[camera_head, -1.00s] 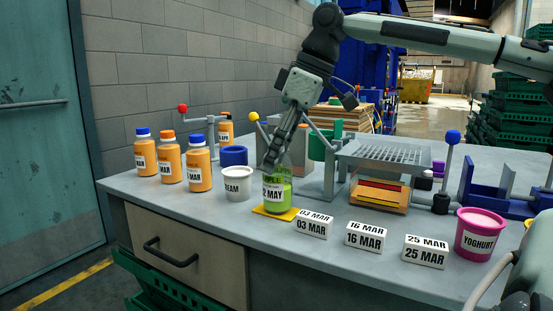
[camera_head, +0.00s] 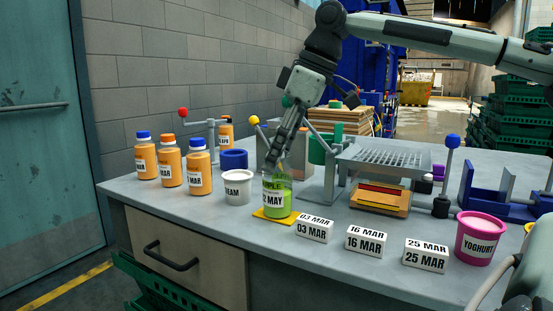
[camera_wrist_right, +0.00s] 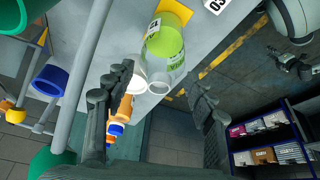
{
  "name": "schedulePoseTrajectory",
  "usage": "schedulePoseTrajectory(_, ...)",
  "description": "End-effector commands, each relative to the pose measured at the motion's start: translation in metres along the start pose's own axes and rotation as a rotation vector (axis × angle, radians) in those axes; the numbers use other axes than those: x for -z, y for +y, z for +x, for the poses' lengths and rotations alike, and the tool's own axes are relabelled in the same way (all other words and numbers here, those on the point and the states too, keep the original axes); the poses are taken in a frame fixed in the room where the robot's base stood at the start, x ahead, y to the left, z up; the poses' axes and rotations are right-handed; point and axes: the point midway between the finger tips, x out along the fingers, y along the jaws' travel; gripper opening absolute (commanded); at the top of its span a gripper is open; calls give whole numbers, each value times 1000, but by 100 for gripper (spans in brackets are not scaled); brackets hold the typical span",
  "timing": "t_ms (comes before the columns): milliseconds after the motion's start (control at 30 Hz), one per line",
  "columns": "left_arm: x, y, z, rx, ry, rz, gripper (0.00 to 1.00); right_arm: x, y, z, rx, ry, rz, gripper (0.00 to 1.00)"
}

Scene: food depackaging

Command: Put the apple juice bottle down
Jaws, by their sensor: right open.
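The apple juice bottle (camera_head: 278,206), green with a clear top and a "2 MAY" label, stands upright on a small yellow mat (camera_head: 258,214) near the counter's front edge. It also shows in the right wrist view (camera_wrist_right: 172,42), its clear top end pointing towards the space between my fingers. My right gripper (camera_head: 275,164) is just above and behind the bottle's top in the head view. In the right wrist view my right gripper (camera_wrist_right: 158,98) is open, its fingers wide apart with nothing held. A dark jointed shape (camera_wrist_right: 292,63) there may be my left gripper; its jaws are unclear.
A white cream tub (camera_head: 237,188) stands close left of the bottle, with several orange bottles (camera_head: 200,171) further left. White date blocks (camera_head: 314,232) and a pink yoghurt tub (camera_head: 480,240) line the front to the right. A metal rack (camera_head: 385,158) stands behind.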

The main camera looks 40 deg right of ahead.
Motion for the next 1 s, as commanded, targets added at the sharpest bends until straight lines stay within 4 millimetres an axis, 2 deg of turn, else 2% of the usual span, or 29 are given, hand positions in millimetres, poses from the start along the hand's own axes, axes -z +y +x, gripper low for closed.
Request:
schedulePoseTrajectory(33, 1, 0, 2, -3, 1, 0, 41, 2, 0, -13, -2, 5, 0, 55)
schedulePoseTrajectory(100, -6, 4, 15, -10, -17, 1, 41, 2, 0, -29, -2, 5, 0, 55)
schedulePoseTrajectory(300, -10, 8, 33, -20, -24, 0, 41, 2, 0, -72, -2, 3, -1, 55)
schedulePoseTrajectory(500, -14, 10, 46, -28, -27, -1, 41, 1, 0, -101, -1, 2, 0, 55)
schedulePoseTrajectory(667, -15, 11, 51, -31, -27, -2, 41, 1, 0, -109, -1, 2, -1, 55)
schedulePoseTrajectory(1000, -15, 12, 51, -31, -27, -2, 41, 0, 0, -109, -1, 1, -2, 55)
